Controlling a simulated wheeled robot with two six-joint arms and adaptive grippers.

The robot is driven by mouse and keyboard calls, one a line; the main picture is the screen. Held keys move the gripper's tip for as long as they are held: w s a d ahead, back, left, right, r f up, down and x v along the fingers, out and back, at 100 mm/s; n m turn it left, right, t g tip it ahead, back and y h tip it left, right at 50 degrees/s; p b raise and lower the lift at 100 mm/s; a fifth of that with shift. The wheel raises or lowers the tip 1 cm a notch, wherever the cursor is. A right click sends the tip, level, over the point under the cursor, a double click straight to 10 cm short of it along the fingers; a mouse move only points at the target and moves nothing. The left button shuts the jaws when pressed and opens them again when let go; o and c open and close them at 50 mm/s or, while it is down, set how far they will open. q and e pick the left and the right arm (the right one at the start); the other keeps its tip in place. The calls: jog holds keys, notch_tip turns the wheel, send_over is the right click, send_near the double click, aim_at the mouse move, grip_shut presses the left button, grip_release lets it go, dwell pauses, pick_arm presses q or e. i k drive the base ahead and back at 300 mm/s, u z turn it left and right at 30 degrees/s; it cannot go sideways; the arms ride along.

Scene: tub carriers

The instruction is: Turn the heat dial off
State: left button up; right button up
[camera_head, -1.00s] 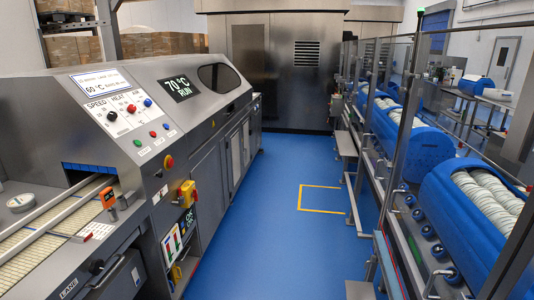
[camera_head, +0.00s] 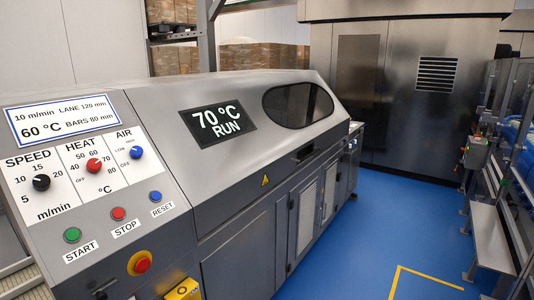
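The heat dial (camera_head: 94,165) is a red knob on the white HEAT panel, between the black speed dial (camera_head: 41,182) and the blue air dial (camera_head: 136,152). Its scale shows OFF at lower left and 40 to 80 around it in °C. I cannot read clearly where its pointer sits. A black display (camera_head: 218,122) on the sloped hood reads 70 °C RUN. A card (camera_head: 62,120) above the dials reads 10 m/min, 60 °C, lane 120 mm, bars 80 mm. Neither of my grippers is in view.
Below the dials are a green START button (camera_head: 72,234), a red STOP button (camera_head: 118,213) and a blue RESET button (camera_head: 155,196). A red emergency stop (camera_head: 140,262) sits lower on the front. Blue floor (camera_head: 350,250) is clear right of the machine; a metal stand (camera_head: 492,236) stands at far right.

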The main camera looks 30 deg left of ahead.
aim_at(93, 165)
jog(key=i, duration=1.25)
jog(key=u, duration=3.3)
jog(key=k, duration=0.55)
jog(key=z, duration=0.8)
